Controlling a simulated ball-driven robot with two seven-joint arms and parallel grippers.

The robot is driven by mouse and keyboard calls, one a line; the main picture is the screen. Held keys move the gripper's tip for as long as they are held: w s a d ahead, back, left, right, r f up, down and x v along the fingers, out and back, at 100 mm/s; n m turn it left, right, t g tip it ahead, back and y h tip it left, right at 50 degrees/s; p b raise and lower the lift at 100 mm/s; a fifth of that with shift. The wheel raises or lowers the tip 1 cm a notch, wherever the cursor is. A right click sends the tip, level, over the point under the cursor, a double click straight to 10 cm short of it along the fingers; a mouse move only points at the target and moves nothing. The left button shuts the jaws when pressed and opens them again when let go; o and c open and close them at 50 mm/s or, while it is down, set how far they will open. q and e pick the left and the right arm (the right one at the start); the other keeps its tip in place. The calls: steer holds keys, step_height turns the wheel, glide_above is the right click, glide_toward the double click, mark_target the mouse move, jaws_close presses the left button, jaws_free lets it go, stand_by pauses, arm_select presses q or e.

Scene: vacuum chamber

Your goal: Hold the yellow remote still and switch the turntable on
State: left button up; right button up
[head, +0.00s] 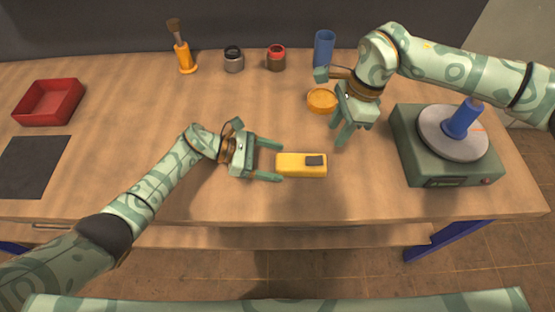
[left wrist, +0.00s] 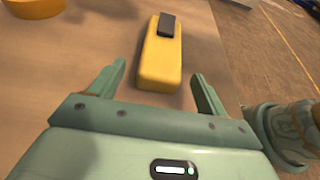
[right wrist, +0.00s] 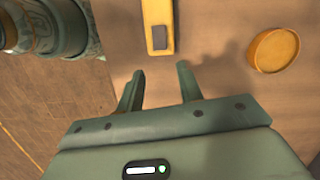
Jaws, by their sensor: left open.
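The yellow remote (head: 292,165) lies flat on the table, with a dark block (head: 315,160) on its right end. My left gripper (head: 281,160) is open at the remote's left end, a fingertip on either side with gaps. The left wrist view shows the remote (left wrist: 160,62) between and beyond these fingers. My right gripper (head: 350,136) is open and empty, behind and right of the remote. The remote (right wrist: 157,15) also shows ahead of it in the right wrist view. The turntable (head: 418,160) is a green box at the right with a grey disc (head: 433,136) and blue piece (head: 461,120).
An orange dish (head: 322,100) is close to my right gripper. A blue cup (head: 324,47), two small jars (head: 234,62) (head: 276,60) and a brush (head: 183,58) stand at the back. A red tray (head: 50,103) and dark mat (head: 33,168) are left. The table front is clear.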

arm_select(q)
steer(key=shift+x, duration=0.8)
